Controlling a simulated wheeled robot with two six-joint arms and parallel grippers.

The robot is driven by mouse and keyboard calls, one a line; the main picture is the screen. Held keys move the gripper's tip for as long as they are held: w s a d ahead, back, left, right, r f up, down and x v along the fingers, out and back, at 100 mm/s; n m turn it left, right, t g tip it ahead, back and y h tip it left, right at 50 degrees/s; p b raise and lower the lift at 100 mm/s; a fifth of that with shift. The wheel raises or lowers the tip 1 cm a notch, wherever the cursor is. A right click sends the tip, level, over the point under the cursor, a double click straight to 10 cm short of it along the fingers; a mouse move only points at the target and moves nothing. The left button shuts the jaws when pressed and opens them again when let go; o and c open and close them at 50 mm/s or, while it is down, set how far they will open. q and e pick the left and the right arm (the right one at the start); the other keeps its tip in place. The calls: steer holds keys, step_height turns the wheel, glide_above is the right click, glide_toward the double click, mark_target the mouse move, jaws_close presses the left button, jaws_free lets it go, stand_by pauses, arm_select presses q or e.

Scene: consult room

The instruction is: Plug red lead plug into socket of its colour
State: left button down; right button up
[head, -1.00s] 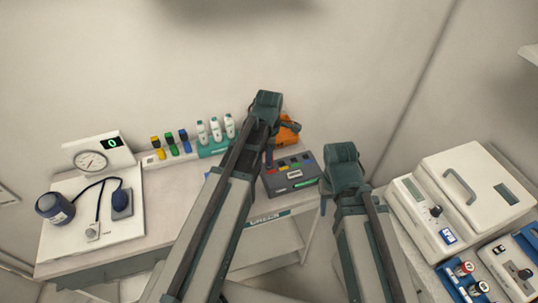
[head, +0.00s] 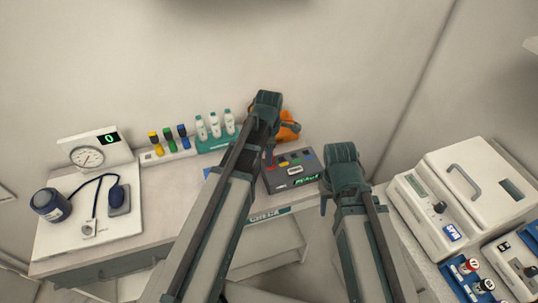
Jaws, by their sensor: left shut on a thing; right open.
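The dark socket box (head: 292,181) stands on the desk, with yellow, green and blue marked sockets along its top and lit green text on its front. My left gripper (head: 269,158) is at the box's left end, shut, with a small bit of red at its tips that appears to be the red lead plug (head: 270,162). The gripper hides most of the plug and the red socket, so I cannot tell whether the plug is seated. My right gripper (head: 325,203) is open and empty, to the right of the box.
A rack (head: 167,155) holds yellow, green and blue plugs. White bottles stand in a teal holder (head: 215,143). An orange object (head: 288,130) is behind the box. A pressure gauge set (head: 87,158) is at left, and a white machine (head: 470,200) at right.

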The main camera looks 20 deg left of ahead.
arm_select(q)
steer(key=shift+c, duration=2.2)
jaws_free()
steer(key=shift+r, duration=0.15)
step_height(320, 180, up, 14)
steer(key=p, duration=1.4)
steer(key=shift+f, duration=0.2)
